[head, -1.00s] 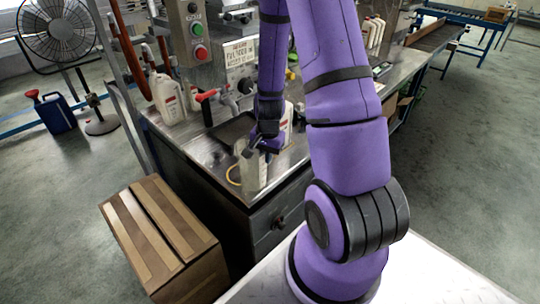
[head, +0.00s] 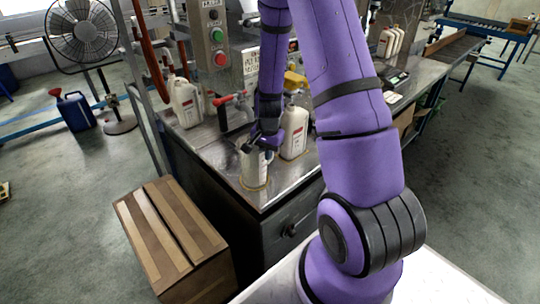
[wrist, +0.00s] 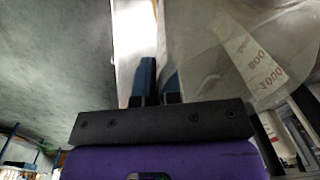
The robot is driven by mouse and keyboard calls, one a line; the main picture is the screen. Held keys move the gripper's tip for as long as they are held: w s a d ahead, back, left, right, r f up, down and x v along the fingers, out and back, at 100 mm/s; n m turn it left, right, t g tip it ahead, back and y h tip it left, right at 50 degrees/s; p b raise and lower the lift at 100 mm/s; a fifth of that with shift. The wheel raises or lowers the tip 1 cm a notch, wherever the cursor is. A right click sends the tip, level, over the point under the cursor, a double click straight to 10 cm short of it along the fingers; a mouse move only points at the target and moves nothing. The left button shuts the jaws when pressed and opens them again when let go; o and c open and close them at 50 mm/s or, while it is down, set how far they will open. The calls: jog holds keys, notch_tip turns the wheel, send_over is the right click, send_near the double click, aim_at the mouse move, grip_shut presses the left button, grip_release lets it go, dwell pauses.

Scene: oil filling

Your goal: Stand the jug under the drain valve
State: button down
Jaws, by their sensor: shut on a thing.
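The jug (head: 254,170) is a pale translucent measuring jug, upright low over or on the steel bench near its front corner. A yellowish ring shows around its base; I cannot tell whether the base touches the bench. My gripper (head: 258,146) is shut on the jug's upper part. In the wrist view the fingers (wrist: 159,85) meet its wall, and the jug (wrist: 235,50) shows a scale with 800 and 1000. The drain valve, a red-handled tap (head: 228,100), sits behind and left of the jug. The jug stands apart from it, nearer the bench edge.
A white bottle (head: 294,132) stands close to the right of the jug. More white bottles (head: 186,103) stand at the bench's back left. A control post (head: 214,45) rises behind. A cardboard box (head: 165,235) is on the floor in front. Bare bench lies left of the jug.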

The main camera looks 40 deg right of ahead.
jog(key=shift+w+f, duration=0.1)
jog(key=shift+f, duration=0.1)
jog(key=c, duration=1.2)
grip_release()
